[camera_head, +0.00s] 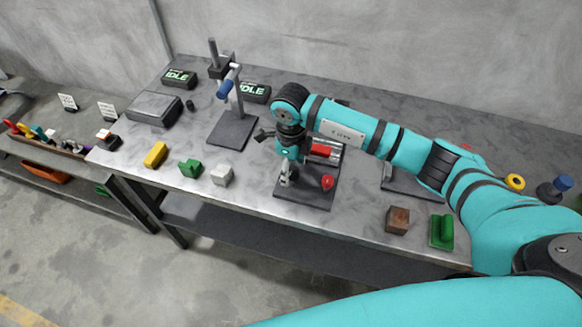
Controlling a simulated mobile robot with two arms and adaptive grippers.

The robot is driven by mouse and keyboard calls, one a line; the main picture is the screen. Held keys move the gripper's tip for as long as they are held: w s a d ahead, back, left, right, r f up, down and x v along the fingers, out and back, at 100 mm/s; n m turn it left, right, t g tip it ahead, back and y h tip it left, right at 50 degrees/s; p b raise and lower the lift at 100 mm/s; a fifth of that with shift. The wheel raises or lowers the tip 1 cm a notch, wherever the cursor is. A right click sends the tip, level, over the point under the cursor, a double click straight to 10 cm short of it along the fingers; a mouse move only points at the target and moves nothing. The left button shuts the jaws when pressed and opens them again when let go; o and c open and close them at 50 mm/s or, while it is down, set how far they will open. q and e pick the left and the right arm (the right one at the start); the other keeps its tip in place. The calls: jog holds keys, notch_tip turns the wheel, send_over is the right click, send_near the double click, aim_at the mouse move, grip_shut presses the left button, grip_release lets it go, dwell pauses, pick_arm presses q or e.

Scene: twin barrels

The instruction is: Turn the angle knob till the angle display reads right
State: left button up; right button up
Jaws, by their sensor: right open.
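My right arm reaches in from the right, and my right gripper (286,178) points down over a dark base plate (305,200) on the workbench. The gripper is open. A small round red knob (327,182) stands on this plate, just right of the gripper and apart from it. A red block-like part (320,150) on a grey fixture sits behind, partly hidden by my arm. Two dark displays, a left one (178,78) and a right one (254,91), both read IDLE in green. I cannot tell which one is the angle display. My left gripper is not in view.
A post stand (232,130) with a blue handle rises left of my gripper. Yellow (155,154), green (190,168) and white (221,174) blocks line the front edge. A brown cube (397,220) and green part (442,231) lie at front right. A grey box (153,108) lies at left.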

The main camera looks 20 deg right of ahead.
aim_at(291, 170)
notch_tip(291, 170, up, 12)
jog(key=shift+f, duration=0.25)
dwell(0.5)
